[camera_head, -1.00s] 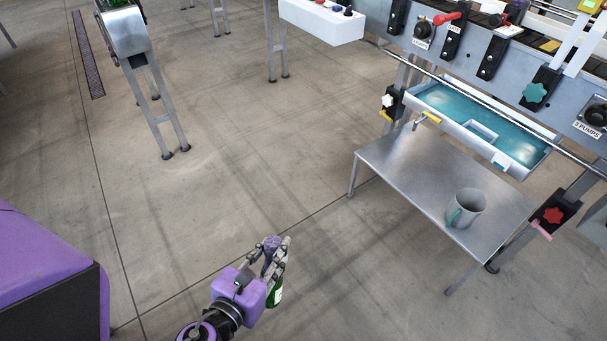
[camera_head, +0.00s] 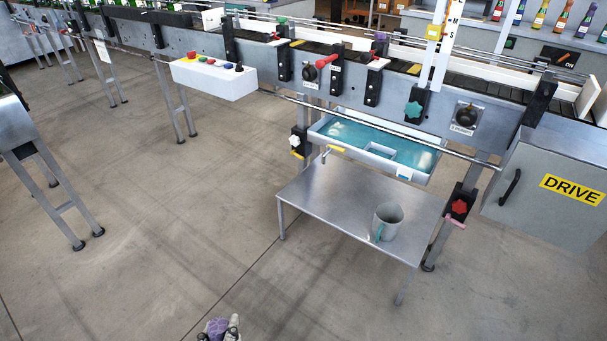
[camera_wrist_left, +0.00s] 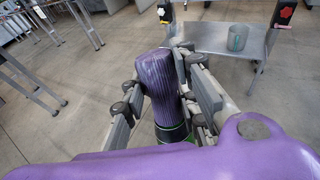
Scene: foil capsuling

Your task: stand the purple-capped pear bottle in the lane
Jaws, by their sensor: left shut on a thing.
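My left gripper (camera_wrist_left: 160,105) is shut on the purple-capped pear bottle (camera_wrist_left: 164,85), with its fingers on both sides of the ribbed purple cap. Green glass shows just below the cap in the left wrist view; the rest of the bottle is hidden behind my purple wrist. In the head view only the top of the cap and fingertips (camera_head: 219,328) show at the bottom edge, over the floor and short of the metal table. The conveyor lane (camera_head: 400,64) runs along the top of the machine, behind its front rail. My right gripper is not in view.
A low metal table (camera_head: 330,201) holds a grey mug (camera_head: 388,221). Above it hangs a tray of blue liquid (camera_head: 372,143). A white button box (camera_head: 213,77) and a grey DRIVE cabinet (camera_head: 548,187) jut from the machine. Open floor lies at front left.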

